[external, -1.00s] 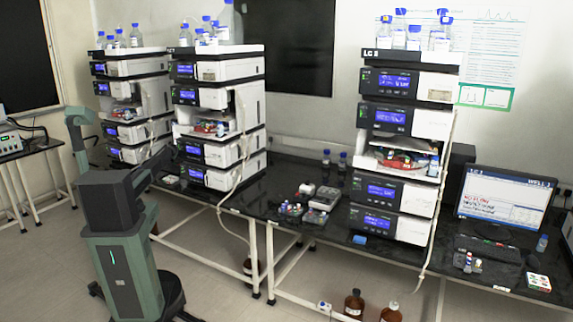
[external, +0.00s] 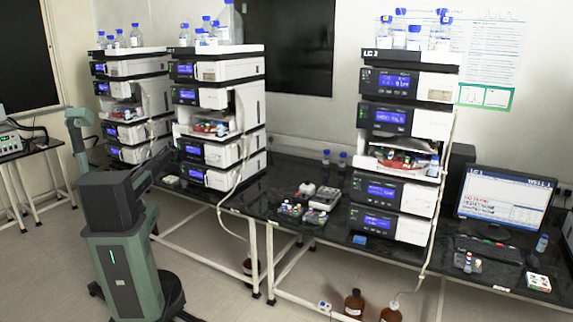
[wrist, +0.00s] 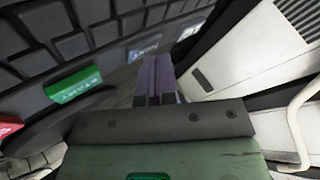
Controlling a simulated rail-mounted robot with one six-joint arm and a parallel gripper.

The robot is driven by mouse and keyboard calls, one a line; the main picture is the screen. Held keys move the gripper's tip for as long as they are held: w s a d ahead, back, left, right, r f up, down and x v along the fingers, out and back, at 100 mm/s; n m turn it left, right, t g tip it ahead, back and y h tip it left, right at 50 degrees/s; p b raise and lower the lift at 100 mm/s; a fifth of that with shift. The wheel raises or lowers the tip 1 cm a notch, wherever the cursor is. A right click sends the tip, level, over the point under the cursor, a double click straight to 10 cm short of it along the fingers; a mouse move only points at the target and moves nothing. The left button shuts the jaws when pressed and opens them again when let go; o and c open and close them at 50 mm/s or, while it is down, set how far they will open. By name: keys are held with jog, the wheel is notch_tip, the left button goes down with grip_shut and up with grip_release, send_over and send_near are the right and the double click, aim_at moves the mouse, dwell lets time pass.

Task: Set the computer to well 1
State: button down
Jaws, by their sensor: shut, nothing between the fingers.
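The computer's monitor (external: 506,197) stands at the right of the bench in the external view, lit. Its heading appears to read LC and WELL, with the digits too small to read surely. Its dark keyboard (external: 488,248) lies in front. In the wrist view, my gripper (wrist: 153,70) is shut and empty, with its purple-grey fingers together above or against a dark keyed surface (wrist: 70,45). A green key (wrist: 75,86) and part of a red key (wrist: 8,128) show left of the fingers. Contact cannot be told. The fingertips are hidden in the external view.
Instrument stacks stand at the left (external: 130,68), centre-left (external: 212,70) and right (external: 405,120). Small items (external: 318,200) lie on the black bench between stacks. A vented white panel (wrist: 250,75) and a pale tube (wrist: 300,110) are right of my gripper.

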dwell(0.3)
jog(key=shift+r+p, duration=0.8)
jog(key=shift+p, duration=0.05)
notch_tip(320, 180, up, 5)
jog(key=p, duration=0.5)
dwell(3.2)
notch_tip(320, 180, up, 4)
jog(key=p, duration=0.4)
notch_tip(320, 180, down, 9)
jog(key=b, duration=0.9)
dwell(1.0)
